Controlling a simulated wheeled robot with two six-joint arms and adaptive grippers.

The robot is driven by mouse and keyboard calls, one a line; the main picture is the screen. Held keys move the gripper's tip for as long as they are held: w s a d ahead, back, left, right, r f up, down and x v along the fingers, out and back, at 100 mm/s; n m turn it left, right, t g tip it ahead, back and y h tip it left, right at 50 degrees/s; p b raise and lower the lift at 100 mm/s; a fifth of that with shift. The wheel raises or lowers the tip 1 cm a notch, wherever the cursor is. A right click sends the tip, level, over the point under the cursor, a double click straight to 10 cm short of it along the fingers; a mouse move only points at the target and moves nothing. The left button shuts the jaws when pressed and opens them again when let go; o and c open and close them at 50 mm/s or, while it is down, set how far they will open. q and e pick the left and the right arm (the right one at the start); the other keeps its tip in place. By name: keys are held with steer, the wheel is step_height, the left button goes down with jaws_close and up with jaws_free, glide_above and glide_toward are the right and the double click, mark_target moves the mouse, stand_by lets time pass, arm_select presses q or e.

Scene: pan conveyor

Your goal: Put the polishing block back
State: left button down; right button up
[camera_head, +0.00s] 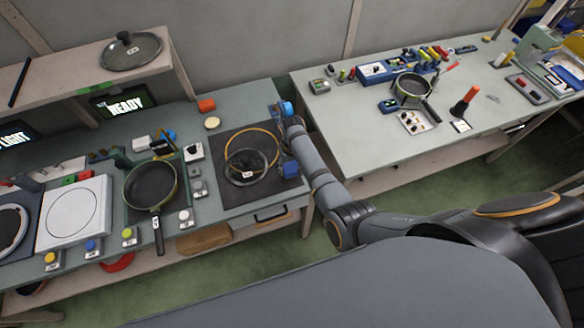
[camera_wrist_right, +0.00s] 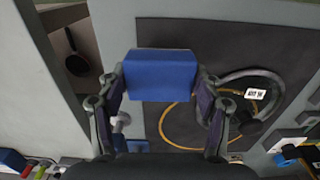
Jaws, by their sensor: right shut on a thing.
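The polishing block appears to be the blue block (camera_wrist_right: 160,75), held between the fingertips of my right gripper (camera_wrist_right: 158,90) in the right wrist view. In the head view the blue block (camera_head: 291,169) shows at the right side of the dark mat (camera_head: 228,188), below my right gripper (camera_head: 290,155). I cannot tell whether the block touches the mat or hangs above it. An orange ring (camera_head: 273,139) is marked on the mat, and a glass lid (camera_head: 241,181) with a dark rim lies partly over it. My left gripper is not in view.
A frying pan (camera_head: 151,187) sits left of the mat. A second table (camera_head: 350,112), with a small pan (camera_head: 411,87) and several tools, stands at the right across a gap.

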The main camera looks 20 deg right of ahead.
mark_target(292, 171)
steer(key=f+b, duration=0.1)
steer(key=f, duration=0.1)
steer(key=f+b, duration=0.1)
steer(key=f, duration=0.1)
steer(key=shift+w+d+b, duration=0.1)
steer(key=shift+w+b, duration=0.2)
steer(key=shift+b, duration=0.05)
steer(key=shift+w, duration=0.25)
steer(key=shift+c, duration=0.4)
steer(key=shift+s, duration=0.15)
steer(key=shift+f, duration=0.1)
steer(key=o, duration=1.1)
steer(key=shift+f, duration=0.1)
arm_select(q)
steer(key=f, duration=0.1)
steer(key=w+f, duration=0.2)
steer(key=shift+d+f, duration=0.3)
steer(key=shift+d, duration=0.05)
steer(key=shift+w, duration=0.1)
arm_select(e)
step_height(292, 171, up, 7)
steer(key=p, duration=0.6)
steer(key=shift+p, duration=0.3)
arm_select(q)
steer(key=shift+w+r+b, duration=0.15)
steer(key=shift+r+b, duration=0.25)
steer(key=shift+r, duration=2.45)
arm_select(e)
steer(key=shift+r, duration=2.75)
